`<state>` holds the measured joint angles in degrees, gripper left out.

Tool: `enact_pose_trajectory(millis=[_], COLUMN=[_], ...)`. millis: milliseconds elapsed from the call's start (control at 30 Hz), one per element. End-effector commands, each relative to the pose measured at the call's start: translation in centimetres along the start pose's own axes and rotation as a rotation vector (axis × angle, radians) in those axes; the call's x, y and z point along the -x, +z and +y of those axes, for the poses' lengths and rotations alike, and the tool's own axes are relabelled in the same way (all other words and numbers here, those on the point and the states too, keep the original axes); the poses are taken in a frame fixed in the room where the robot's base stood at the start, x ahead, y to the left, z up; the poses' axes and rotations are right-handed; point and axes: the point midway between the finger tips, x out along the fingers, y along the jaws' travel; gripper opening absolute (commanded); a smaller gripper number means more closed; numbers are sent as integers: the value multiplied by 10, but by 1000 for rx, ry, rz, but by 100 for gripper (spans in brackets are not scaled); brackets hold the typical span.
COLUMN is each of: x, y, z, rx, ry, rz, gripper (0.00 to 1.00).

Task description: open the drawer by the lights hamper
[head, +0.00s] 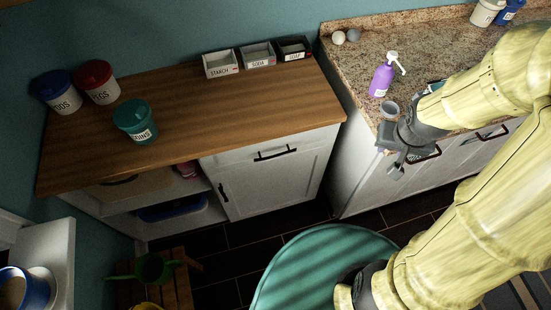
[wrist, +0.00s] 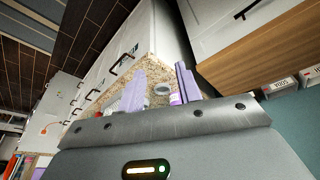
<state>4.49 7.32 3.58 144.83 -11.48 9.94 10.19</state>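A white drawer (head: 300,146) with a black bar handle (head: 275,154) sits under the wooden counter, above a cabinet door. It looks shut. Its handle also shows in the wrist view (wrist: 247,9). White drawers with dark handles (head: 490,134) are under the granite counter at right; one handle (head: 424,157) is partly behind my gripper. No hamper labelled lights can be made out. My gripper (head: 390,162) is in front of the granite counter's edge, right of the wooden-counter drawer and apart from its handle. In the wrist view its lilac fingers (wrist: 162,75) are apart with nothing between them.
Tubs (head: 136,124) and small labelled boxes (head: 221,66) stand on the wooden counter (head: 180,122). A purple pump bottle (head: 382,76) and grey cup (head: 390,109) stand on the granite. A round teal surface (head: 315,265) fills the lower middle. Dark floor (head: 265,234) is bare beside it.

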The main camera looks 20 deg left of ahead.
Motion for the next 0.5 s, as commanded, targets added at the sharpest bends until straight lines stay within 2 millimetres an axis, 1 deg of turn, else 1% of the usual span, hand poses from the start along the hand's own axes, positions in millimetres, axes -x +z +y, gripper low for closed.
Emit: enact_pose_trajectory(millis=[33,67,100,167,200,267,300,367,400,500], x=[-39,-54,-74,-102,-121,-149,-167,-193,-210,-247], y=[0,-3,-7,-12,-15,-18,-19,-19,-18,-14], z=[1,0,-1,-5,-10,-17,-23,-34,-41,-62], rx=[-2,-2,-5,-7,-12,-21,-28,-45,-58,-97], ry=[-6,-14,-30,-65,-95,-149,-191,-262,-314,-461], rz=[16,33,54,85,104,128,142,159,168,180], gripper=[35,35,35,35,35,35,35,35,35,35])
